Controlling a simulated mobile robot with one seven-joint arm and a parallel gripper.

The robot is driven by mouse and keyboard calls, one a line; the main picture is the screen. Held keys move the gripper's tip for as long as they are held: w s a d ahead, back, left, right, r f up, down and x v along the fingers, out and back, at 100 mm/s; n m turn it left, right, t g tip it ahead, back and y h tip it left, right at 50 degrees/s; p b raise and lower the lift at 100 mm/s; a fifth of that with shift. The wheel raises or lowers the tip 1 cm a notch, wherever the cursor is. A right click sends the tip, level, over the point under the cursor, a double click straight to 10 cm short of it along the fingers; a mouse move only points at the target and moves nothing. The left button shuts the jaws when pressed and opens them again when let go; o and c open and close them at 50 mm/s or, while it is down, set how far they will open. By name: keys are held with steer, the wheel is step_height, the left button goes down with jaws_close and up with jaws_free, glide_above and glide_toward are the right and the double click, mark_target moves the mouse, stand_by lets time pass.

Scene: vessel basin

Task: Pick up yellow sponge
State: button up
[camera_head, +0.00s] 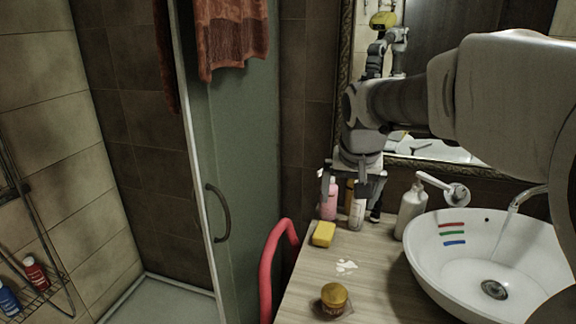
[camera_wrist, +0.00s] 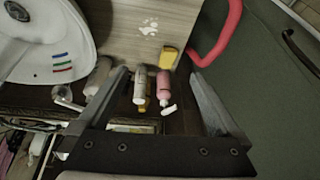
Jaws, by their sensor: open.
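The yellow sponge (camera_head: 323,234) lies on the wooden counter (camera_head: 305,283), near its left edge and in front of the bottles. In the wrist view the sponge (camera_wrist: 170,57) sits beyond the pink bottle. My gripper (camera_head: 352,190) is above the back of the counter, near the bottles, pointing downward. In the wrist view the two fingers of my gripper (camera_wrist: 155,85) are spread wide with nothing held between them. The sponge is apart from the fingers.
A pink bottle (camera_head: 329,199), a whitish bottle (camera_head: 357,212) and a soap dispenser (camera_head: 411,209) stand at the back. A white basin (camera_head: 427,262) is at right. A yellow-lidded jar (camera_head: 334,299) is in front. A red rail (camera_head: 267,272) borders the counter's left side.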

steer(key=w+a+f+m, duration=0.1)
steer(key=w+f, duration=0.4)
steer(key=w, duration=0.5)
steer(key=h+b, duration=0.1)
glide_toward(324, 230)
steer(key=shift+m+g, duration=0.3)
steer(key=x, duration=0.4)
steer(key=shift+w+f+b, duration=0.15)
steer(key=shift+w+b, duration=0.15)
steer(key=shift+b, duration=0.05)
steer(key=shift+x, duration=2.85)
steer(key=shift+w, duration=0.2)
steer(key=shift+f+b, duration=0.2)
steer(key=shift+b, duration=0.1)
steer(key=c, duration=1.3)
